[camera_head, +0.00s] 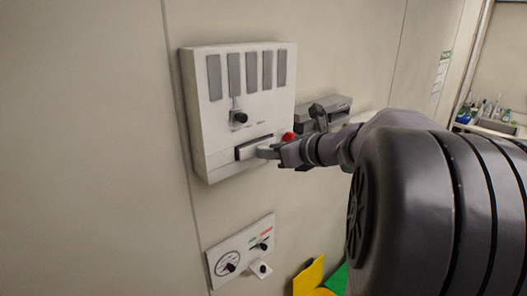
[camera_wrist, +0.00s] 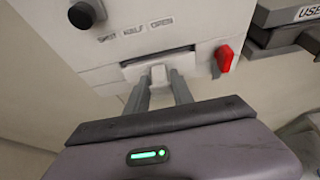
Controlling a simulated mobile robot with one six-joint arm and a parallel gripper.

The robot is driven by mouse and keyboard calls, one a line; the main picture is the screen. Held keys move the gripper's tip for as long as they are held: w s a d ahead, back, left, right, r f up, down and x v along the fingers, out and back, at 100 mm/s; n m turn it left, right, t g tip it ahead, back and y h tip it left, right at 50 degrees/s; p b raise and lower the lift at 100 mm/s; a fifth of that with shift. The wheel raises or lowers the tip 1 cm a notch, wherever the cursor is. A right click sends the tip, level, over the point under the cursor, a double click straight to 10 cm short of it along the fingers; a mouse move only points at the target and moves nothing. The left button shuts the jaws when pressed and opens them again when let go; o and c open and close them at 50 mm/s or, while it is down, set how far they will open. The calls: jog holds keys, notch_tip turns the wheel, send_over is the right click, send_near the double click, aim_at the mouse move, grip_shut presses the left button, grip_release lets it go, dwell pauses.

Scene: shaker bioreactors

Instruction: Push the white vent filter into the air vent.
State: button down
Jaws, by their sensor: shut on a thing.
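The air vent is a white wall box (camera_head: 203,130) with several grey slats on its upper part. The white vent filter (camera_head: 246,151) sits in the slot low on the box's front. In the wrist view, the filter (camera_wrist: 106,80) shows as a white front with a dark gap along its top edge. My gripper (camera_head: 269,153) reaches it from the right. In the wrist view, my gripper (camera_wrist: 158,83) is shut on the filter's small white tab. How deep the filter sits in the slot is hard to tell.
A black knob (camera_head: 239,117) sits above the slot, beside shut, half and open markings. A red part (camera_wrist: 225,57) is right of the slot. A grey wall unit (camera_head: 335,106) is farther right. A gauge panel (camera_head: 240,250) is below. Yellow and green items (camera_head: 309,277) are at lower right.

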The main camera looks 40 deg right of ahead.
jog(key=shift+w, duration=0.45)
jog(key=c, duration=1)
grip_release()
